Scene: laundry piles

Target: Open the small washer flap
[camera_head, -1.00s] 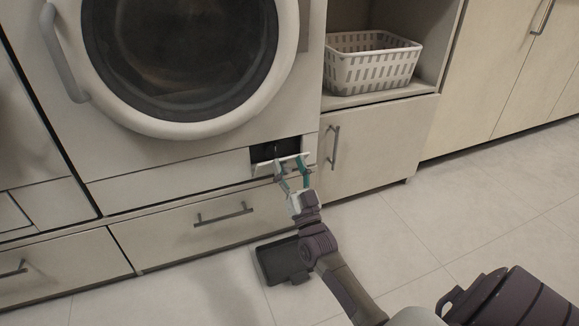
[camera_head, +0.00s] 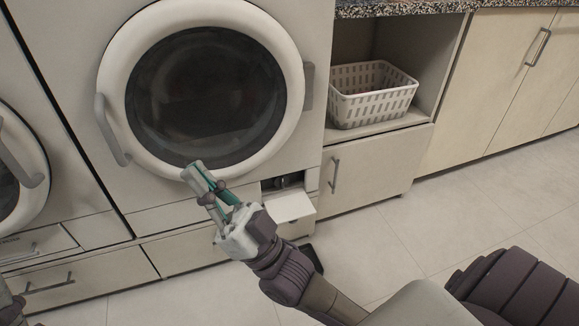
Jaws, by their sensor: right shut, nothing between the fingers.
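The small washer flap (camera_head: 290,207) is a pale panel at the lower right of the washer (camera_head: 240,165). It is folded down and outward, and the dark compartment (camera_head: 283,183) behind it shows. My right gripper (camera_head: 197,172) is shut and empty. It is up and to the left of the flap, in front of the lower rim of the round washer door, apart from the flap. My right wrist hides part of the area left of the flap. My left gripper is not in view; a dark part of my own body shows at the lower left edge.
A white slatted basket (camera_head: 372,103) sits in an open shelf right of the washer, above a closed cabinet door (camera_head: 375,165). A dark object (camera_head: 313,258) on the floor is mostly hidden by my right arm. The tiled floor (camera_head: 480,195) at right is clear.

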